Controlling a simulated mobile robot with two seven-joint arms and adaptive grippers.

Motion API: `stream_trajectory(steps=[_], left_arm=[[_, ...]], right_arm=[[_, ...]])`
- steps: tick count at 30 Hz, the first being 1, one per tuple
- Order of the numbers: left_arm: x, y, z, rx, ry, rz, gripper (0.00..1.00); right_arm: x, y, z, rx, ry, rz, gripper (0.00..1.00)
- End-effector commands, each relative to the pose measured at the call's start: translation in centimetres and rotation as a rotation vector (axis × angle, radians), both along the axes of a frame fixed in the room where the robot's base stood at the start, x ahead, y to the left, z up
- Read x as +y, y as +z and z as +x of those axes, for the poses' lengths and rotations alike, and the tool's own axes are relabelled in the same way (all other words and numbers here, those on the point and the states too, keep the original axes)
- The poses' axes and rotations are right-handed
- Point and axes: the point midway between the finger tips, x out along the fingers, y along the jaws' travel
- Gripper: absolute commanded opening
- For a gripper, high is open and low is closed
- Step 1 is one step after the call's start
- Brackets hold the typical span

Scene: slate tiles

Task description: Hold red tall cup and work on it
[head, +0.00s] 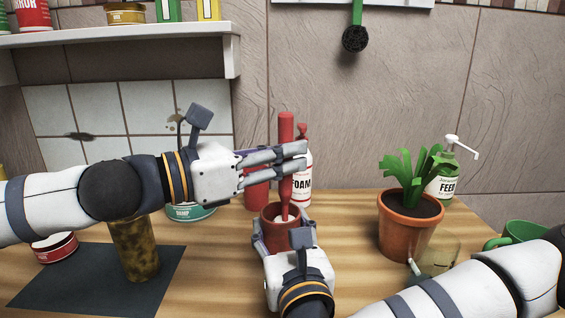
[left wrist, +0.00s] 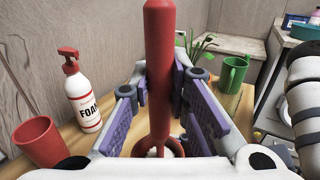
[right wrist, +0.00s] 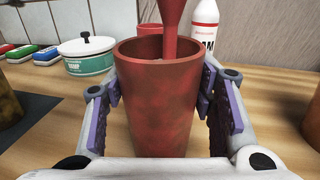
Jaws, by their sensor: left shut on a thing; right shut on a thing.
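The red tall cup (head: 272,238) stands upright on the wooden table, near the middle. My right gripper (head: 287,240) is shut around its sides; the right wrist view shows the cup (right wrist: 155,110) between the finger pads. My left gripper (head: 300,158) is shut on a long red rod-like tool (head: 286,130) above the cup. The tool is upright, and its lower end, with a whitish part, goes into the cup's mouth, as the left wrist view also shows (left wrist: 159,60). How deep the end reaches is hidden by the cup wall.
Behind are a second red cup (left wrist: 38,143) and a FOAM bottle (head: 303,183). A potted plant (head: 408,228), clear glass (head: 440,256) and green mug (head: 525,232) stand right. Left are a mottled cylinder (head: 134,252) on a dark mat (head: 70,285), a teal pot (head: 192,212) and a red tin (head: 55,248).

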Motion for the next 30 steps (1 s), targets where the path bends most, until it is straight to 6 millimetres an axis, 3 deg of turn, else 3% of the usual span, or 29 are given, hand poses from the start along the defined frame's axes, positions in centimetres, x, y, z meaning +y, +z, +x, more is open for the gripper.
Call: stream_trajectory(steps=[9, 14, 30], left_arm=[[-0.1, 3.0, 0.0, -0.003, -0.001, -0.001, 0.0], [-0.1, 3.5, 0.0, 0.0, -0.001, -0.001, 0.0], [0.0, -0.9, 0.0, 0.003, -0.001, -0.002, 0.0]], right_arm=[[0.0, -0.1, 0.0, 0.002, 0.0, 0.0, 0.23], [0.0, -0.1, 0.0, 0.002, 0.001, 0.0, 0.23], [0.0, -0.1, 0.0, 0.001, 0.001, 0.0, 0.23]])
